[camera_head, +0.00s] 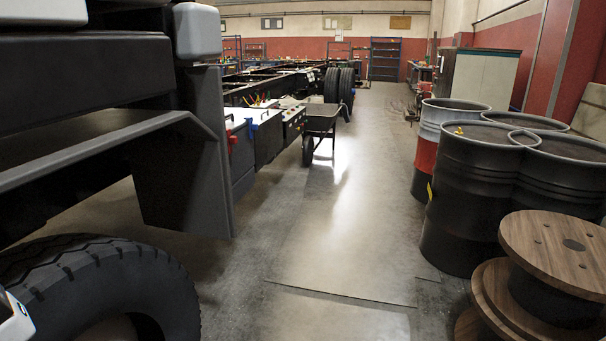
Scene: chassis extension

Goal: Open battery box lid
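Along the side of the truck chassis, left of centre, hangs a dark box with a light grey top (252,114). It looks like the battery box, and its lid appears closed, but it is small and far off. A red item (231,141) and a blue item (251,128) show at its near side. My gripper does not show. A white part at the lower left edge may be my own arm.
A truck cab with a large tyre (95,287) fills the left. A wheelbarrow (320,122) stands beside the chassis. Black drums (470,205) and wooden cable reels (560,248) line the right. The aisle floor (345,220) between is clear.

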